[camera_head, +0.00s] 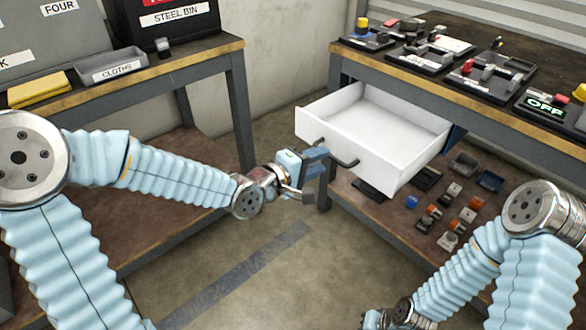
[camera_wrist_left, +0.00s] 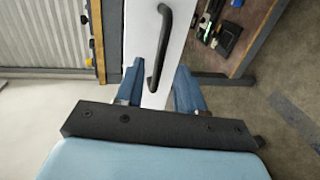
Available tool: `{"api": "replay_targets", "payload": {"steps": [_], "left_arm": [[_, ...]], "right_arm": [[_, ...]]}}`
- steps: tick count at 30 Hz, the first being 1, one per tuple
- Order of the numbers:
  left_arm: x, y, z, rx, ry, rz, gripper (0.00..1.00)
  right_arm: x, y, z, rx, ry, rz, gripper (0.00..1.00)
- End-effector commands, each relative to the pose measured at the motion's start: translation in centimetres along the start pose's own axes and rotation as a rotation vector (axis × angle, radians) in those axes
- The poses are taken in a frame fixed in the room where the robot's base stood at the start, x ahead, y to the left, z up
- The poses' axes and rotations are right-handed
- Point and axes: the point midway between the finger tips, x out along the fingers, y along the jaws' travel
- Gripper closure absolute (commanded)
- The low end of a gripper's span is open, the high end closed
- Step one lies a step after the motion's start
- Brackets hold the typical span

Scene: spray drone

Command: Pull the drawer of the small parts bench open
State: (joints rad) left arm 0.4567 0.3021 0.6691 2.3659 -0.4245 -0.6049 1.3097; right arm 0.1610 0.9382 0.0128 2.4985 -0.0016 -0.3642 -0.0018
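The white drawer (camera_head: 385,125) of the small parts bench (camera_head: 455,90) stands pulled out, and its inside looks empty. A dark bar handle (camera_head: 345,160) is on its front; in the left wrist view the handle (camera_wrist_left: 164,45) crosses the white drawer front (camera_wrist_left: 172,70). My left gripper (camera_head: 317,172) is at the drawer front beside the handle. In the left wrist view its blue fingers (camera_wrist_left: 160,82) are apart, with one end of the handle seen between them; I cannot tell whether they touch it. My right gripper (camera_head: 376,319) is at the bottom edge, mostly cut off.
A lower shelf (camera_head: 390,205) under the drawer holds several small parts and trays. Switch panels, one reading OFF (camera_head: 545,106), stand on the bench top. A second bench (camera_head: 205,60) at left carries a cloths tray (camera_head: 112,66) and a yellow cloth (camera_head: 38,88). Floor between benches is clear.

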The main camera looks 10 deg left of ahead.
Motion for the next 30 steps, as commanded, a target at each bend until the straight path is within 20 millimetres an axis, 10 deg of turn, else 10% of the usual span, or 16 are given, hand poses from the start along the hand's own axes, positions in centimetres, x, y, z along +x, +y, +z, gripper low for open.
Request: {"api": "replay_targets", "payload": {"steps": [9, 30], "left_arm": [[-8.2, -0.4, -0.1, 0.007, 0.006, -0.001, 0.62], [-10.5, 0.0, 0.0, 0.0, 0.0, -0.002, 0.62]], "right_arm": [[-0.6, -0.7, 0.2, -0.007, -0.006, -0.007, 1.0], [2.3, 1.8, -0.5, 0.012, 0.015, 0.012, 1.0]]}}
